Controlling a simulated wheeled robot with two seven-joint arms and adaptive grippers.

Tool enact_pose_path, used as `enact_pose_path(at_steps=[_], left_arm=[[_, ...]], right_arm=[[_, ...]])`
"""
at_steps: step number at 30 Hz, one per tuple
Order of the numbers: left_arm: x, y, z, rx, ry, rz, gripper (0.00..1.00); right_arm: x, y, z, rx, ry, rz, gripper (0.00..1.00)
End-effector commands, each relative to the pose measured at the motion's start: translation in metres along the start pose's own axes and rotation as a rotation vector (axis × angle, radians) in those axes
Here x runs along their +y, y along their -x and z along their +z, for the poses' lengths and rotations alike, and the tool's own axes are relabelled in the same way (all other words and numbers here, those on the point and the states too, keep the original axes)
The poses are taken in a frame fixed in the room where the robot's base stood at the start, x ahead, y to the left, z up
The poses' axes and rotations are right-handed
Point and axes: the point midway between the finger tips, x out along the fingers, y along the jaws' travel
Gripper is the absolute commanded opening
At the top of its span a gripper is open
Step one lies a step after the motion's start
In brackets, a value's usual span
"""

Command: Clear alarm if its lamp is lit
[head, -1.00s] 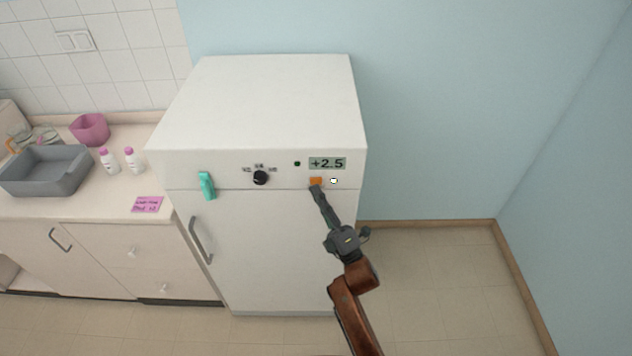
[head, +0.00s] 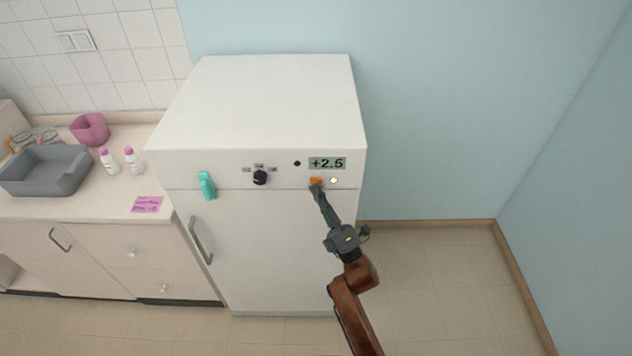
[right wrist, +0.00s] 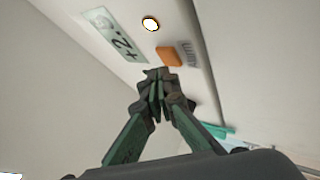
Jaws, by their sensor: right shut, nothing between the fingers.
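The white fridge (head: 265,110) has a front panel with an orange button (head: 316,181), labelled "Alarm" in the right wrist view (right wrist: 168,56). Beside the button is a small round lamp (head: 334,181). It looks bright yellowish white, and white with a dark rim in the right wrist view (right wrist: 151,24). A display (head: 327,163) above them reads +2.5. My right gripper (head: 316,188) is shut and empty, its fingertips at the lower edge of the button. The closed tips show just short of the button in the right wrist view (right wrist: 158,76); I cannot tell whether they touch. My left gripper is not in view.
A black knob (head: 260,177), a small dark dot (head: 297,163) and a teal object (head: 207,186) are on the fridge front. A door handle (head: 200,240) sits lower left. The counter at left holds a grey basin (head: 45,172). The floor at right is clear.

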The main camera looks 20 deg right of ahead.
Motion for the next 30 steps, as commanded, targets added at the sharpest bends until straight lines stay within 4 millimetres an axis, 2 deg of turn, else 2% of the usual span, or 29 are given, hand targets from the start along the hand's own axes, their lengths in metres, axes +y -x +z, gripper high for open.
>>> enact_pose_path(at_steps=[30], left_arm=[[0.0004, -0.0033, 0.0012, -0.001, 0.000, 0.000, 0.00]], right_arm=[[-0.0057, -0.0074, 0.0055, 0.000, 0.001, 0.000, 0.00]])
